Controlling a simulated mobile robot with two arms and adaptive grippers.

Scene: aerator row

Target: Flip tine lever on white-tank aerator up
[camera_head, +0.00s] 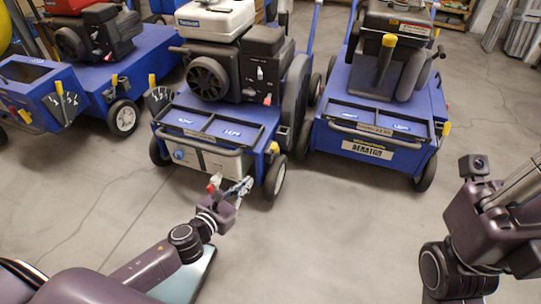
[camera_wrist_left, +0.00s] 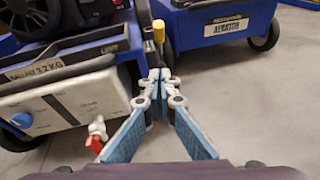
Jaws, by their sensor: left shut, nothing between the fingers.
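The white-tank aerator stands in the middle of the head view, with a white tank (camera_head: 215,18) and a blue body (camera_head: 180,111). A yellow-tipped lever (camera_head: 274,147) is at its front right corner; a yellow tip (camera_wrist_left: 158,30) shows just beyond my fingers in the left wrist view. Another yellow-tipped lever (camera_head: 152,81) sits by a dark scale plate at its left side. I cannot tell for sure which is the tine lever. My left gripper (camera_head: 246,183) is shut and empty, in front of the panel, apart from the yellow tip. My right gripper is out of view.
A red valve handle (camera_wrist_left: 95,143) sticks out of the grey front panel (camera_wrist_left: 62,103), left of my left gripper. Blue aerators stand at left (camera_head: 135,60) and right (camera_head: 385,113). The grey floor (camera_head: 330,240) in front is clear.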

